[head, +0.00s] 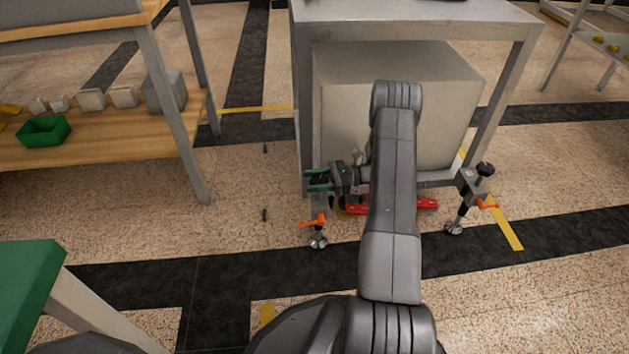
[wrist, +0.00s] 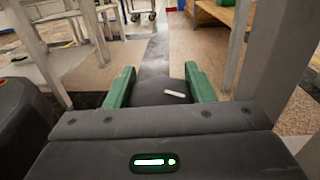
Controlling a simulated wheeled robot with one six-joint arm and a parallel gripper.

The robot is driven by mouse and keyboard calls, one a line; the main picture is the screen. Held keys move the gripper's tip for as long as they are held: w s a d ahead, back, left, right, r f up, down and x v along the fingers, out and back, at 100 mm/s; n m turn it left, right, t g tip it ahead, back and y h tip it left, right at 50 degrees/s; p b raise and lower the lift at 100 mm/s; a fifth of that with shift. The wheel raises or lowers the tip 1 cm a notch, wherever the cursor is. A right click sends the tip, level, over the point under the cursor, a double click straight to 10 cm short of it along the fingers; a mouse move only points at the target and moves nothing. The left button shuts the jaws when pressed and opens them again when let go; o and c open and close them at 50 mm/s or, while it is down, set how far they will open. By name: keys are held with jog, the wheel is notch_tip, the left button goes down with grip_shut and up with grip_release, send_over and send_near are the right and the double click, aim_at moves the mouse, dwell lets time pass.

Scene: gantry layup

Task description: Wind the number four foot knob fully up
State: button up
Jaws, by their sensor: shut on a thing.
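My gripper (head: 318,180), with green fingers, is at the top of the left foot (head: 318,240) under the grey machine frame. In the wrist view its two fingers stand on either side of a black knob (wrist: 150,93) with a short white mark on top, and the gripper is shut on it. The knob itself is mostly hidden in the head view. This foot has an orange lever and a round metal end near the floor. A second foot (head: 456,222) on the right has a black knob (head: 485,169) and an orange lever. No foot number is readable.
A large pale box (head: 440,90) fills the space under the grey table (head: 420,14). Red parts (head: 425,204) lie low between the feet. A wooden shelf (head: 100,130) with a green bin (head: 43,131) stands left. The floor between is mostly clear.

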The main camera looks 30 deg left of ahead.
jog(key=o, duration=1)
jog(key=p+v, duration=0.3)
jog(key=v, duration=1)
jog(key=shift+w+d, duration=0.25)
jog(key=shift+d, duration=0.1)
jog(key=shift+s, duration=0.1)
